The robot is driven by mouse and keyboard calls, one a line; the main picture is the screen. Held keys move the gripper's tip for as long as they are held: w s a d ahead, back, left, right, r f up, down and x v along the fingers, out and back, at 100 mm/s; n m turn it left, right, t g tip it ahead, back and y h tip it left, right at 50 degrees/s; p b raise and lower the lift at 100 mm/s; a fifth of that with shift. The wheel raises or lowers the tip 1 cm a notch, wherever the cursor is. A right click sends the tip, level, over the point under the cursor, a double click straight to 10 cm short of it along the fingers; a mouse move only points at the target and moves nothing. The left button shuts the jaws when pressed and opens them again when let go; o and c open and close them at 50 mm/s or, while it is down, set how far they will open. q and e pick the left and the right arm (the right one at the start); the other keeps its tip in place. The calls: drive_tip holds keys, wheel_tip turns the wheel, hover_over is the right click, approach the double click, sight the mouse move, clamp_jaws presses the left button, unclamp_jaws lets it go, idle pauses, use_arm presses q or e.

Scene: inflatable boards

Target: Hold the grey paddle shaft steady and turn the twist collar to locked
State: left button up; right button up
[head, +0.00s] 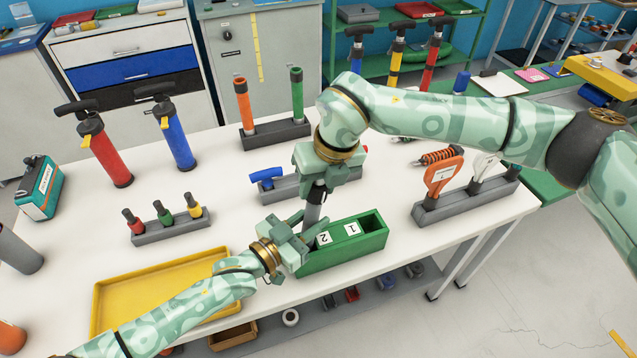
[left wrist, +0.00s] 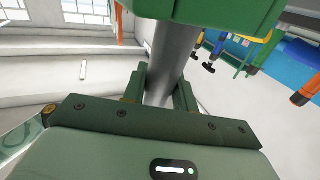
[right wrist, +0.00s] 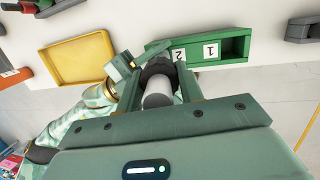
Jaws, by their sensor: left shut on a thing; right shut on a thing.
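The grey paddle shaft (head: 311,214) stands roughly upright at the label-2 end of a green box (head: 345,257). My left gripper (head: 297,235) is shut on the shaft low down, near the box; the shaft (left wrist: 166,75) runs between its fingers in the left wrist view. My right gripper (head: 318,190) is above, pointing down and shut around the dark twist collar (right wrist: 160,68). The pale grey shaft top (right wrist: 157,95) shows between its fingers in the right wrist view. The collar is mostly hidden by the fingers, and no lock mark can be read.
A yellow tray (head: 215,263) lies left of the box. A grey rack with a blue handle (head: 266,175) stands just behind the grippers. A rack with orange and white handles (head: 445,208) stands to the right. Red and blue pumps (head: 178,140) stand back left.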

drive_tip(key=shift+w+d, duration=0.1)
drive_tip(key=o, duration=1)
drive_tip(key=v, duration=1.2)
use_arm(q)
drive_tip(key=o, duration=1.1)
drive_tip(key=shift+a, duration=0.1)
